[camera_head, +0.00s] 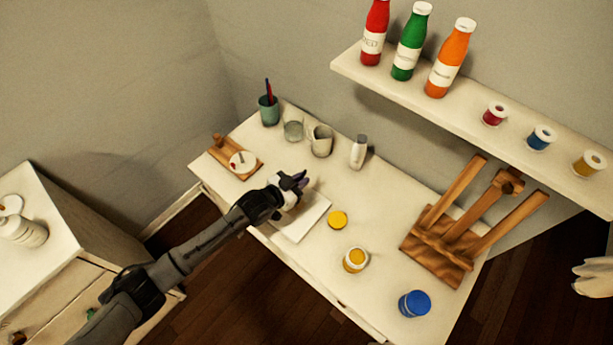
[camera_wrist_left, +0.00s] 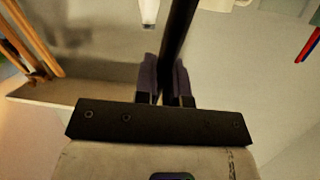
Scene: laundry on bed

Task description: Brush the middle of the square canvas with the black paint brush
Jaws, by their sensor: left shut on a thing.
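The square canvas (camera_head: 303,222) is a white sheet lying flat at the table's front edge in the head view. My left gripper (camera_head: 301,180) is over its far side, partly covering it. In the left wrist view, the gripper's dark purple fingers (camera_wrist_left: 164,82) are shut on the black paint brush (camera_wrist_left: 181,30), a black shaft running up out of the picture. The brush is hard to make out in the head view, and its tip is hidden. I cannot tell whether it touches the canvas.
A yellow lid (camera_head: 338,219), a yellow paint jar (camera_head: 355,260) and a blue jar (camera_head: 414,304) stand right of the canvas. A wooden easel (camera_head: 437,252) is farther right. A white bottle (camera_head: 358,152), cups and a teal brush holder (camera_head: 268,111) stand behind.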

